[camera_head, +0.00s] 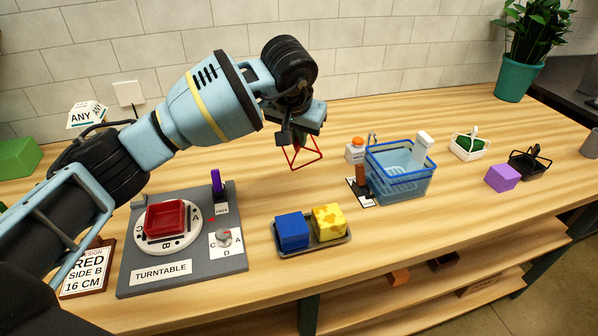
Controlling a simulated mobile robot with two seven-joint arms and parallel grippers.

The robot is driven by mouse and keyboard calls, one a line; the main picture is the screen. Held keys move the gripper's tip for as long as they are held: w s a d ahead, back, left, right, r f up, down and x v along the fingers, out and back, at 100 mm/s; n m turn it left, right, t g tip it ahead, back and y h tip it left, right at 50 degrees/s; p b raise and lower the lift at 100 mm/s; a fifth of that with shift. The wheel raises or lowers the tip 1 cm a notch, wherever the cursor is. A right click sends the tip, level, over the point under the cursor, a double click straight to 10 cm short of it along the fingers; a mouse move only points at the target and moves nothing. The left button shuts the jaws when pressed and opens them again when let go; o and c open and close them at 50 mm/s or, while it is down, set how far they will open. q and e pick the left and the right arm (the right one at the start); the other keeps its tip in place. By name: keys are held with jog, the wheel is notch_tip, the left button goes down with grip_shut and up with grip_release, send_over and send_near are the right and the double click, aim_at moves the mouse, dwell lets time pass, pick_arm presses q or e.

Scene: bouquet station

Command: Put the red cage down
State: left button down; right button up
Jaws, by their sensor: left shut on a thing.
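The red cage (303,154) is a small open frame of thin red bars. It hangs under my left gripper (298,132), which is shut on it near the middle of the counter. The cage appears to be above the wood, behind the tray of blocks; its exact height is hard to tell. The gripper's fingers are partly hidden by its own body. My right gripper is not in view.
A turntable station (180,284) with a red dish (165,219) stands at the left, beside a sign (86,270). A dark tray (318,247) holds blue and yellow blocks. A blue basket (402,184), white basket, purple block (502,178) and black basket stand to the right.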

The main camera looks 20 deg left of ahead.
aim_at(297, 144)
pick_arm(q)
notch_tip(297, 144, down, 3)
jog(key=shift+w+r, duration=0.1)
jog(key=shift+w, duration=0.05)
jog(key=shift+f, duration=0.5)
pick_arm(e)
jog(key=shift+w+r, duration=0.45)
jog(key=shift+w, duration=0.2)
pick_arm(q)
jog(key=shift+f, duration=1.9)
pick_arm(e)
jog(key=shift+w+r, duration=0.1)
pick_arm(q)
jog(key=shift+f, duration=0.15)
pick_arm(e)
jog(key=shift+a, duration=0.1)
pick_arm(q)
jog(key=c, duration=1.5)
grip_release()
jog(key=shift+c, duration=0.2)
